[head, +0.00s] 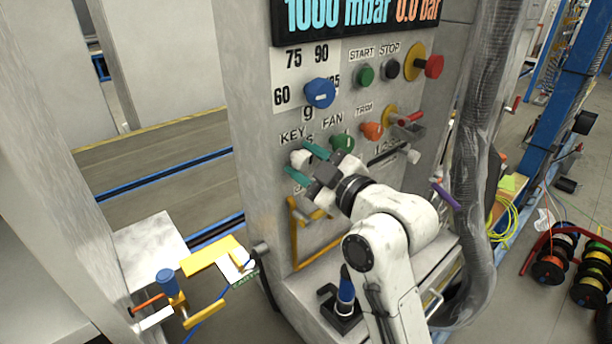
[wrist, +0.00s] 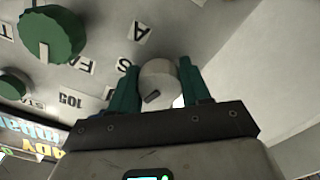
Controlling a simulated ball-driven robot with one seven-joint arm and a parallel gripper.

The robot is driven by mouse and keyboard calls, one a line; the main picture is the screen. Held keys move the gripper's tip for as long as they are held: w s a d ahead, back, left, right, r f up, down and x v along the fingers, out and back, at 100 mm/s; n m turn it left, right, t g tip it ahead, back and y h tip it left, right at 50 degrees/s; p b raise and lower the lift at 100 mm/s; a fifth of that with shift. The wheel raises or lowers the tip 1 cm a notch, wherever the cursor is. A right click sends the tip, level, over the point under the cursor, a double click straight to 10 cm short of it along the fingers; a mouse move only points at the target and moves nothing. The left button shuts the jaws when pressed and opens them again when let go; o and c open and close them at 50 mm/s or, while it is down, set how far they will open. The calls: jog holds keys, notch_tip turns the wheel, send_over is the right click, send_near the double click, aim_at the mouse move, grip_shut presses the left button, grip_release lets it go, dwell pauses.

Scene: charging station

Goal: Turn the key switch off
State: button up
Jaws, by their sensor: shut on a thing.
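The key switch (head: 298,158) is a small pale round knob under the KEY label on the panel's lower left. It also shows in the wrist view (wrist: 160,77), with a dark slot on its face that sits at a slant. My gripper (head: 303,159) has its two green fingers on either side of the knob and is shut on it. In the wrist view the fingers (wrist: 160,87) flank the knob left and right. In the head view the fingers partly hide the knob and the lettering around it.
Close by on the panel are the green FAN knob (head: 342,143), the orange TRIM knob (head: 371,131) and the blue dial (head: 319,93). A yellow handle (head: 294,235) is below. A thick ribbed hose (head: 484,150) hangs at the right.

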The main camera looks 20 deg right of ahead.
jog(key=shift+f+n+b, duration=0.1)
jog(key=shift+n+b, duration=1)
jog(key=shift+n, duration=0.4)
jog(key=o, duration=1)
jog(key=b+v, duration=0.1)
jog(key=v, duration=0.9)
jog(key=shift+s+d, duration=0.15)
jog(key=shift+s, duration=0.25)
